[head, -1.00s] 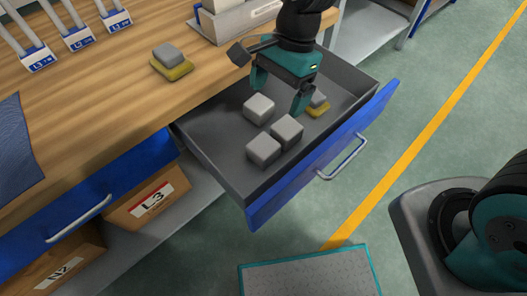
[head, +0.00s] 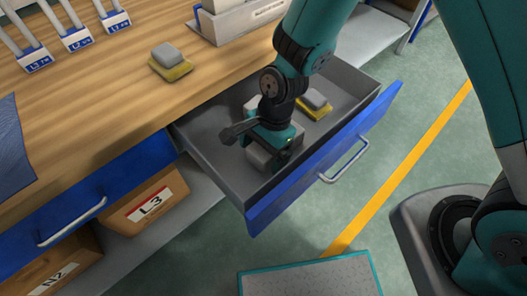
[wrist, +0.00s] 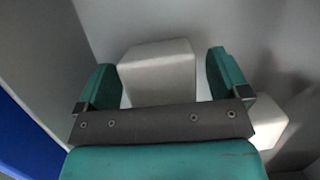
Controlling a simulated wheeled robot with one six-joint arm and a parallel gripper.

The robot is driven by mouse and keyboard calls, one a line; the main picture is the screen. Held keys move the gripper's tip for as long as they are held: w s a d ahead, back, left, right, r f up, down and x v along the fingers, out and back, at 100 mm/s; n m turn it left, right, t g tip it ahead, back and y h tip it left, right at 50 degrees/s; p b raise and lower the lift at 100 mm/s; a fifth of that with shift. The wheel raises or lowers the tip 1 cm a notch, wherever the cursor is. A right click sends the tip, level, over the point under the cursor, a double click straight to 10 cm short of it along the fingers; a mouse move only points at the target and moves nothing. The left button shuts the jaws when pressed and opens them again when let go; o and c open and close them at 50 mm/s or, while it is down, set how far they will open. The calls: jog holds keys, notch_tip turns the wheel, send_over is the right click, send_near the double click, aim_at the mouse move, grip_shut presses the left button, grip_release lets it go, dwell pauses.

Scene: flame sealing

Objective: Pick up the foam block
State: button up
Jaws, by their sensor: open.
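Pale grey foam blocks lie in the open drawer. In the head view my gripper (head: 274,153) is down inside the drawer over the front-left foam block (head: 258,160), which is partly hidden. Parts of two other blocks (head: 250,103) show behind and beside my gripper. In the wrist view my gripper (wrist: 165,72) is open, with one teal finger on each side of a foam block (wrist: 158,72). I cannot tell whether the fingers touch it. Another block (wrist: 273,128) is partly hidden at the lower right.
The drawer (head: 205,153) has grey walls and a blue front (head: 325,150). A yellow pad with a grey top (head: 314,104) lies at its right end. A similar pad (head: 170,64) lies on the wooden bench (head: 110,100). A grey-topped platform (head: 305,278) stands on the floor.

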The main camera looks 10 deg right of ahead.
jog(key=shift+a+f, duration=0.1)
jog(key=shift+f, duration=0.15)
jog(key=c, duration=1)
jog(key=shift+r, duration=0.1)
